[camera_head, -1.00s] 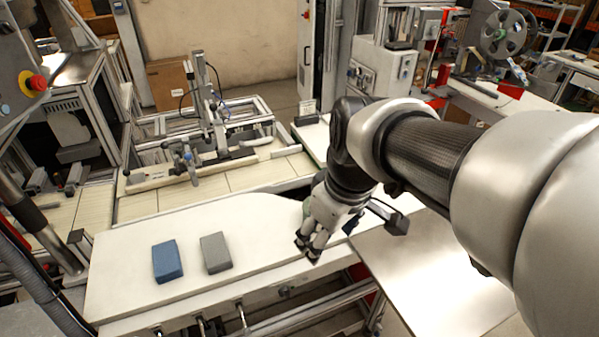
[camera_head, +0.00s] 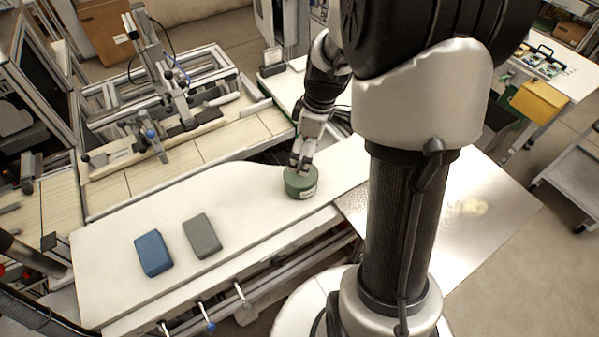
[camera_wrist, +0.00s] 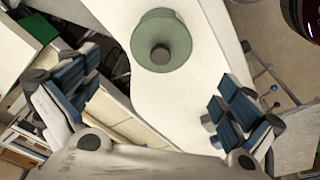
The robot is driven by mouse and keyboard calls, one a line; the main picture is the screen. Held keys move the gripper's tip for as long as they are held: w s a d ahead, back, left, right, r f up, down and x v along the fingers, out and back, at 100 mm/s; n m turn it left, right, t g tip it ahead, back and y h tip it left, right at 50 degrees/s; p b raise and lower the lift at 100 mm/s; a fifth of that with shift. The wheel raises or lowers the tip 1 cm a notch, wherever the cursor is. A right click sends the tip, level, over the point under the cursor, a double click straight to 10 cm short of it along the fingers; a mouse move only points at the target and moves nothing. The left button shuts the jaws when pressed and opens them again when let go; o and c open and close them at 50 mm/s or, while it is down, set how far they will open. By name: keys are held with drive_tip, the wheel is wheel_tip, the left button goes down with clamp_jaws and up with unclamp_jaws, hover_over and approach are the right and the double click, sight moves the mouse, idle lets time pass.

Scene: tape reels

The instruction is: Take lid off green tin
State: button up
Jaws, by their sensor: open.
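The green tin (camera_head: 301,187) stands upright on the white worktop, near its right end in the head view. In the wrist view its round green lid (camera_wrist: 152,27) shows from above, with a dark knob (camera_wrist: 160,54) in the middle. The lid sits on the tin. My gripper (camera_head: 297,167) is just above the tin in the head view and hides part of the lid. In the wrist view my gripper (camera_wrist: 152,94) is open, its blue-padded fingers wide apart. The knob lies beyond the fingertips and nothing is between the pads.
A blue block (camera_head: 153,253) and a grey block (camera_head: 202,236) lie on the white worktop (camera_head: 105,245) to the left of the tin. A metal sheet (camera_head: 480,190) is at the right. A frame fixture (camera_head: 165,100) stands behind. The worktop between blocks and tin is clear.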

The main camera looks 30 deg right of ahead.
drive_tip(key=f, duration=0.2)
drive_tip(key=f+b, duration=0.1)
drive_tip(key=f, duration=0.2)
drive_tip(key=w+a+f, duration=0.1)
drive_tip(key=f, duration=0.1)
drive_tip(key=shift+f+b, duration=0.3)
drive_tip(key=shift+s, duration=0.1)
drive_tip(key=c, duration=1.1)
drive_tip(key=shift+s+a, duration=0.1)
drive_tip(key=shift+s, duration=0.1)
drive_tip(key=c, duration=0.8)
drive_tip(key=shift+f, duration=0.1)
drive_tip(key=shift+c, duration=0.7)
